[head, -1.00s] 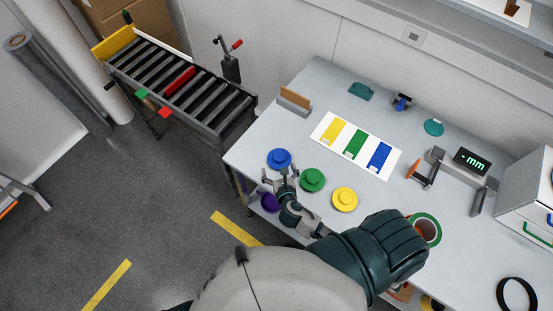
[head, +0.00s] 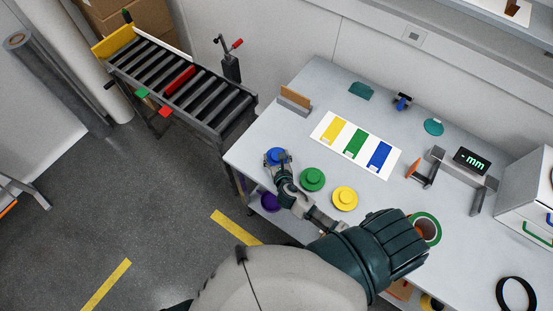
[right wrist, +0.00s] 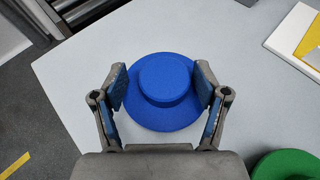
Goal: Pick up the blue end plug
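The blue end plug (head: 274,154) is a round flanged disc with a raised knob, lying flat on the grey table near its left edge. In the head view my right gripper (head: 277,160) is over it and partly hides it. In the right wrist view the blue end plug (right wrist: 165,82) sits between the two fingers of my right gripper (right wrist: 162,84). The fingers are apart on either side of the knob, above the flange. A gap shows at the left finger; the right finger looks very close to the knob. My left gripper is not in view.
A green plug (head: 312,180) and a yellow plug (head: 344,199) lie to the right on the table. A card with yellow, green and blue stripes (head: 340,158) lies behind them. A purple object (head: 270,202) shows below the table edge. A roller conveyor (head: 180,85) stands left.

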